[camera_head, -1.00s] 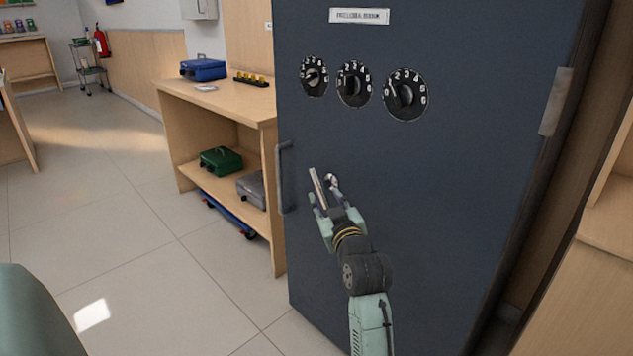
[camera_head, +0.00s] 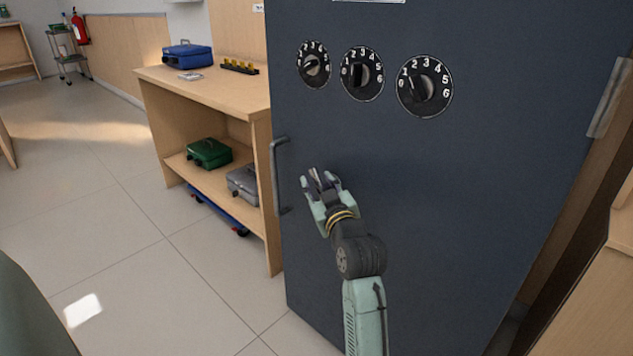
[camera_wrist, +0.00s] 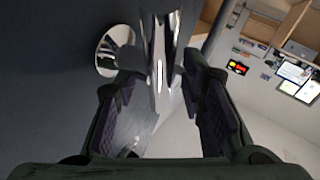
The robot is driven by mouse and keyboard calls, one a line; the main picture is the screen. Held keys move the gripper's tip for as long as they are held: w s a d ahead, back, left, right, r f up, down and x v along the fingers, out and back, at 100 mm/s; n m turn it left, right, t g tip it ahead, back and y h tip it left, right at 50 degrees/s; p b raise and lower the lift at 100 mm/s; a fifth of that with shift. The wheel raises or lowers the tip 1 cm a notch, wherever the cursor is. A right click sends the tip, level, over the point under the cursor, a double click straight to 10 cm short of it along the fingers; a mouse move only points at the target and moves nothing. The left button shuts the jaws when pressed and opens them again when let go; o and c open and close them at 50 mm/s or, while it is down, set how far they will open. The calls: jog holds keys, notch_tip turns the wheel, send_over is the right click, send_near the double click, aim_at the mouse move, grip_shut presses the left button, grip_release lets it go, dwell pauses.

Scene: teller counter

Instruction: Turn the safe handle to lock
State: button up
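The dark blue safe (camera_head: 450,210) fills the middle and right of the head view, its door face toward me. The safe handle, a shiny metal lever (camera_wrist: 160,65), stands out from the door beside a round chrome base (camera_wrist: 114,50) in the wrist view. In the head view only a small bit of the lever (camera_head: 321,179) shows between my fingers. My gripper (camera_head: 319,186) is at the door, its two fingers apart on either side of the lever. In the wrist view my gripper (camera_wrist: 163,95) shows gaps beside the lever, so it looks open around it. The lever's far end is partly hidden.
Three black number dials, the right one (camera_head: 424,87) largest, sit above my gripper. A grey vertical pull bar (camera_head: 275,175) is just left of it. A wooden shelf unit (camera_head: 255,92) with cases stands left of the safe. The floor (camera_head: 130,240) at left is clear.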

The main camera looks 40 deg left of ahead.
jog(key=shift+c, duration=0.2)
grip_shut()
dwell(0.3)
